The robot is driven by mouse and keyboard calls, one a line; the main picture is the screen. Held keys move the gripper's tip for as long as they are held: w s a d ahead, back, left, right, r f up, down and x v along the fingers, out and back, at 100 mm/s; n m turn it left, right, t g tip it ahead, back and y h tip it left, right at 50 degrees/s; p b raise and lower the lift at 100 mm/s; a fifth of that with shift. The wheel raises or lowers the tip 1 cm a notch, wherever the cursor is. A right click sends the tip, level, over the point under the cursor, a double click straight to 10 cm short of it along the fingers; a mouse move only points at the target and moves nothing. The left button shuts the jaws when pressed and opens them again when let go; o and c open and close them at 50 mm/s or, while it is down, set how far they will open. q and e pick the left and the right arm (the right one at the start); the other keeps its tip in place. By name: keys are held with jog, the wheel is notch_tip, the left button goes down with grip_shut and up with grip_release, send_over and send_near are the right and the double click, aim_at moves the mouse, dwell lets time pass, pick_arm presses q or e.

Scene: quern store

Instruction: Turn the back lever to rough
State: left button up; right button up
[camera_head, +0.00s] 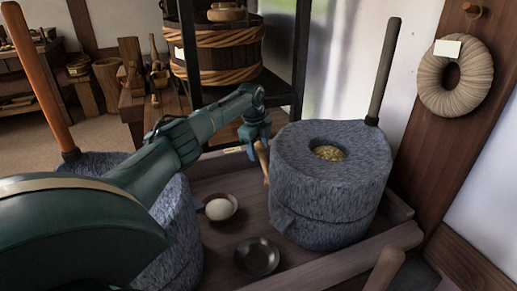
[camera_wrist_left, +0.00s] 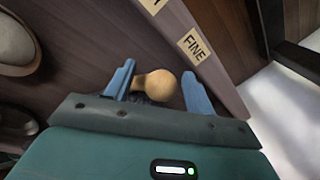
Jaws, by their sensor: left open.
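The back lever (camera_head: 262,161) is a pale wooden handle beside the right stone quern (camera_head: 315,205). In the left wrist view its round wooden knob (camera_wrist_left: 156,85) sits between my blue fingers, with a gap to the right finger. A label reading FINE (camera_wrist_left: 194,46) is on the wooden rail just beyond the knob. Another label (camera_wrist_left: 153,4) is cut off at the top edge, its word unreadable. My left gripper (camera_head: 257,135) is open around the knob, which also shows in the left wrist view (camera_wrist_left: 158,73). My right gripper is out of view.
The right quern has an upright dark handle (camera_head: 383,72) and grain in its top. A bowl with a white ball (camera_head: 222,207) and a dark dish (camera_head: 257,257) stand in the wooden tray. Another wooden handle (camera_head: 385,268) is at the front right. My left arm covers much of the left quern.

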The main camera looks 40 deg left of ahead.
pick_arm(q)
jog(key=shift+c, duration=0.3)
grip_shut()
jog(key=shift+r, duration=0.1)
